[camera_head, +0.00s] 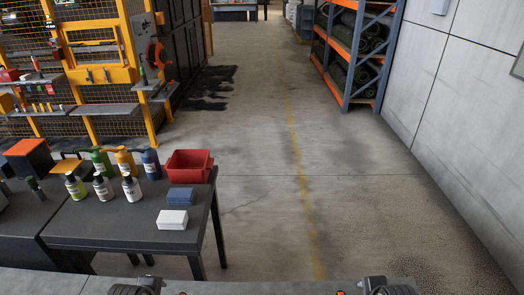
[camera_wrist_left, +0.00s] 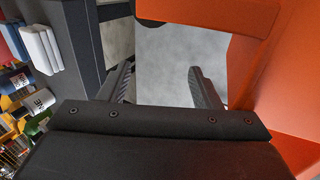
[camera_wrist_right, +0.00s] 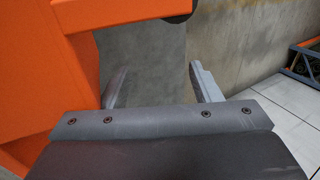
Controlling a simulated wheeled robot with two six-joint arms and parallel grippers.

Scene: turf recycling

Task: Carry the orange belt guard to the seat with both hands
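A large orange part, which looks like the belt guard, fills the right side of the left wrist view (camera_wrist_left: 288,85) and the left side of the right wrist view (camera_wrist_right: 45,75). It lies between my two hands, and most of it is hidden. My left gripper (camera_wrist_left: 163,82) has its fingers apart, with only grey surface visible between them, beside the orange part. My right gripper (camera_wrist_right: 158,82) also has its fingers apart and empty, beside the orange part's other side. I cannot make out the seat.
A dark table (camera_head: 130,230) at the left holds several bottles, a red bin (camera_head: 188,166), a blue block (camera_head: 180,196) and a white block (camera_head: 172,220). A yellow mesh frame (camera_head: 130,50) stands behind. A rack (camera_head: 352,60) and wall (camera_head: 450,100) bound the right. The middle floor is clear.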

